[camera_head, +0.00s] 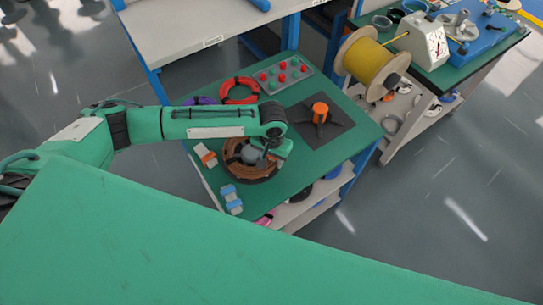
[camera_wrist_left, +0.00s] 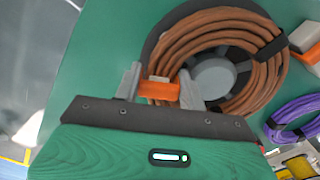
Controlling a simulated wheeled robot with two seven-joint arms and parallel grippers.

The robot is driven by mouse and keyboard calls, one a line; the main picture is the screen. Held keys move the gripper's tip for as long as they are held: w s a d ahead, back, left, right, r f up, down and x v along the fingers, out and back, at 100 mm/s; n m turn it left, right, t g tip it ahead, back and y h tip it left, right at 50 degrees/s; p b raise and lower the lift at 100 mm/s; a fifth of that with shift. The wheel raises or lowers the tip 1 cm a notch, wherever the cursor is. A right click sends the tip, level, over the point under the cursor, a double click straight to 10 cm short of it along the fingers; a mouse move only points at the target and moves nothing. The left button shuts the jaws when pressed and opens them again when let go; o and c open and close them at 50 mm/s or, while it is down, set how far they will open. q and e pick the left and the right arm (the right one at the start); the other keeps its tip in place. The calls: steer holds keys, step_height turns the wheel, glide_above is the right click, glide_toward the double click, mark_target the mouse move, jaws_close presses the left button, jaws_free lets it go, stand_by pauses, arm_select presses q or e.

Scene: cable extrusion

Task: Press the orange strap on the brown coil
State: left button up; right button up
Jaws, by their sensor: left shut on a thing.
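The brown coil (camera_head: 238,172) lies on the green table, on a dark round base with a grey hub. In the left wrist view the brown coil (camera_wrist_left: 265,82) fills the upper middle and carries a black band at its right. My left gripper (camera_head: 268,160) is low over the coil. In the wrist view my left gripper (camera_wrist_left: 161,88) has its two grey fingers closed on the orange strap (camera_wrist_left: 160,91), which lies at the near left edge of the coil. Whether the strap touches the coil is unclear. The strap is hidden in the head view. My right gripper is not in view.
The green table (camera_head: 300,170) also holds a red coil (camera_head: 240,88), a purple coil (camera_wrist_left: 298,120), a button panel (camera_head: 285,74), an orange post (camera_head: 320,110) on a dark base, and orange-white (camera_head: 206,155) and blue-white (camera_head: 231,198) blocks. A yellow spool (camera_head: 366,63) stands beyond.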

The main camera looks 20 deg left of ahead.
arm_select(q)
steer(key=shift+f, duration=0.55)
stand_by(0.4)
steer(key=shift+s+f+p, duration=0.15)
steer(key=shift+p, duration=0.45)
stand_by(1.4)
steer(key=o, duration=0.9)
steer(key=shift+c, duration=0.2)
steer(key=shift+w+a+r+p, duration=0.1)
steer(key=shift+w+r+p, duration=0.15)
steer(key=shift+r+p, duration=0.35)
step_height(320, 180, up, 7)
steer(key=p, duration=0.8)
steer(key=shift+s+r, duration=0.1)
steer(key=shift+s, duration=0.05)
